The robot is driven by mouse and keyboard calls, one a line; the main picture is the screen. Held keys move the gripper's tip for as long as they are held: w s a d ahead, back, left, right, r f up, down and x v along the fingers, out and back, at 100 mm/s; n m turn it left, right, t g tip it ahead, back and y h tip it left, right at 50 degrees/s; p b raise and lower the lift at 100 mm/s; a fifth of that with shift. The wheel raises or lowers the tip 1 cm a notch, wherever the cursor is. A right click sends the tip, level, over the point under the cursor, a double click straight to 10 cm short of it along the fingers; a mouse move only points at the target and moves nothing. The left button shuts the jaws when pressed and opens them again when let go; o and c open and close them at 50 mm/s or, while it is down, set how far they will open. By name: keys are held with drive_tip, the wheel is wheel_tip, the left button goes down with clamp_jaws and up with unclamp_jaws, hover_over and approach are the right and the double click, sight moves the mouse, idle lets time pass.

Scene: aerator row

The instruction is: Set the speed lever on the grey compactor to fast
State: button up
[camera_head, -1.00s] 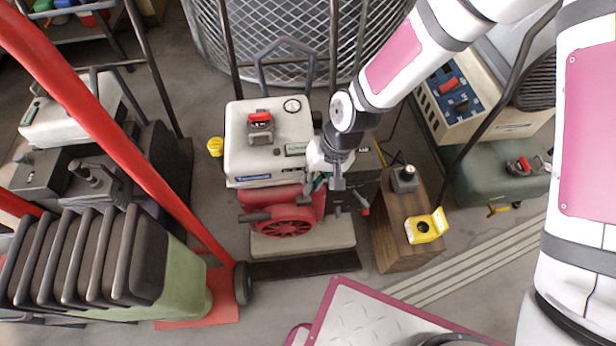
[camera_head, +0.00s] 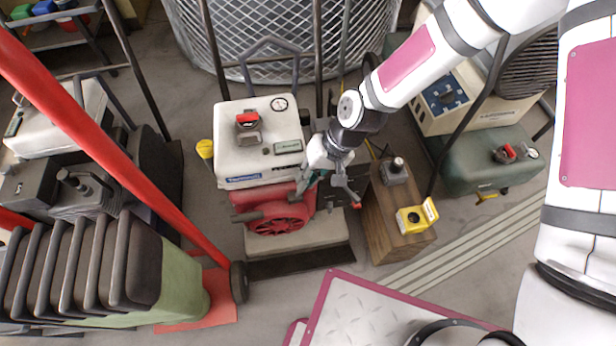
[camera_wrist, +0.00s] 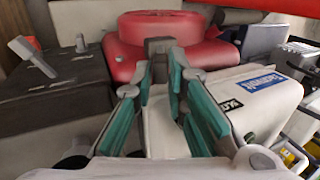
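No machine in view is plainly marked as the grey compactor. My gripper (camera_head: 328,186) is over the right side of the middle machine, which has a white tank (camera_head: 262,160) and a red engine housing (camera_head: 275,217). A dark box (camera_head: 337,217) with a red-tipped lever (camera_head: 356,205) sits right of the housing. In the wrist view the teal-padded fingers (camera_wrist: 160,70) stand apart. A dark upright piece (camera_wrist: 158,46) shows between or just beyond their tips; I cannot tell if they touch it.
A wooden stand (camera_head: 392,235) bears a grey box with a black knob (camera_head: 396,168) and a yellow switch box (camera_head: 413,219). A red bar (camera_head: 130,165) crosses at left beside a green ribbed machine (camera_head: 178,280). A mesh cage (camera_head: 275,45) stands behind. Striped floor is open at lower right.

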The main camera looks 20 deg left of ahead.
drive_tip(key=shift+o, duration=1.2)
drive_tip(key=v, duration=1.2)
